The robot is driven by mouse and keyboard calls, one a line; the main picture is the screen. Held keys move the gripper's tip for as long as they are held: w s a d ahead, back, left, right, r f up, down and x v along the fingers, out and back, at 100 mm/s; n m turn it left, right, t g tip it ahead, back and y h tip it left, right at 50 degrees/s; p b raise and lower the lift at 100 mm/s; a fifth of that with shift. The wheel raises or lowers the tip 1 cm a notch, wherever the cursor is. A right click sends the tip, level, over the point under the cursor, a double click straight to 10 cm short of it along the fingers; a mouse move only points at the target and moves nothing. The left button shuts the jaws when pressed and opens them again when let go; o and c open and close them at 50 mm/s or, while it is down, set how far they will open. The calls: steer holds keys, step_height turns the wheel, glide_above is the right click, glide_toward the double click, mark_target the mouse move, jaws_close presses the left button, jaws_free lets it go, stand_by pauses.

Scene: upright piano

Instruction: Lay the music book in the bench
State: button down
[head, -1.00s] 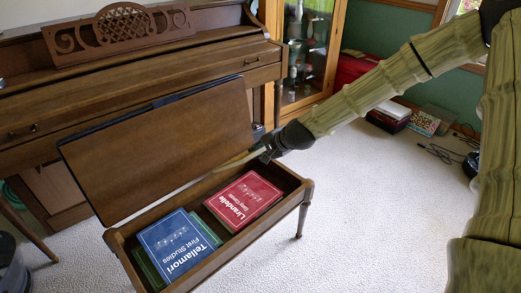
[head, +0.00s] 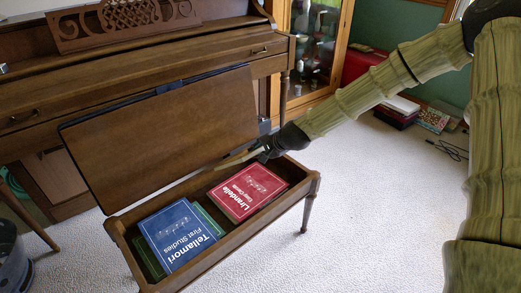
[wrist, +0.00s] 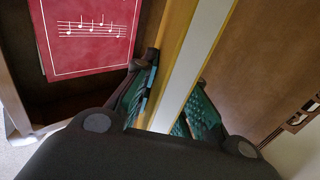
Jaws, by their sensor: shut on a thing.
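My gripper (head: 268,152) is shut on a music book (head: 235,161), which shows edge-on as a thin yellowish strip above the bench's back edge, in front of the lid. In the wrist view the music book (wrist: 190,65) has yellow covers and pale page edges, and stands between the green-padded fingers of my gripper (wrist: 168,102). The bench (head: 265,221) is open, its brown lid (head: 160,140) tilted up towards the piano. A red book (head: 247,190) lies in the bench's right part; it also shows in the wrist view (wrist: 90,50). A blue book (head: 178,236) lies in its left part.
Green books (head: 208,219) show partly under the blue one. The upright piano (head: 150,72) stands behind the bench. A glass cabinet (head: 310,50) is at the back. Boxes and cables lie at the right. The carpet right of the bench is clear.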

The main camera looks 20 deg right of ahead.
steer(key=shift+w+a+f+b, duration=0.15)
steer(key=shift+f+b, duration=0.25)
steer(key=shift+f, duration=0.35)
steer(key=shift+w+f+b, duration=0.2)
steer(key=shift+f+b, duration=0.15)
steer(key=shift+f, duration=0.45)
steer(key=shift+w+a+f+b, duration=0.15)
steer(key=shift+f+b, duration=0.25)
steer(key=shift+f, duration=0.35)
steer(key=c, duration=1.4)
jaws_free()
steer(key=shift+o, duration=0.2)
steer(key=v, duration=1.2)
steer(key=shift+d, duration=0.1)
